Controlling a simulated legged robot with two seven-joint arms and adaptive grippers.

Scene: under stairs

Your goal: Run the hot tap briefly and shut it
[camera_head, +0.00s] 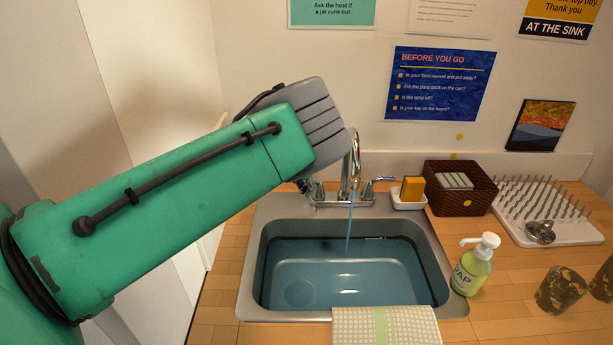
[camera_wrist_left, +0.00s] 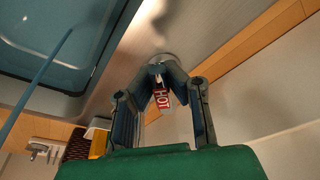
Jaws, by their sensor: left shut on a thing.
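The chrome tap (camera_head: 354,160) stands behind the sink (camera_head: 455,305), and a thin stream of water (camera_head: 349,232) falls from its spout into the basin. The stream also shows in the left wrist view (camera_wrist_left: 36,88). My left arm reaches in from the left and hides most of the hot side of the tap in the head view. In the left wrist view my left gripper (camera_wrist_left: 161,84) is shut around the hot tap handle (camera_wrist_left: 161,98), whose red HOT label shows between the fingers. The cold handle (camera_head: 384,180) is free on the right. My right gripper is out of view.
A yellow sponge (camera_head: 412,187) in a white holder, a brown basket (camera_head: 485,200) and a spiked drying rack (camera_head: 545,215) stand right of the tap. A soap bottle (camera_head: 473,268) and a camouflage-patterned cup (camera_head: 560,289) stand near the front right. A checked cloth (camera_head: 385,328) hangs over the sink's front edge.

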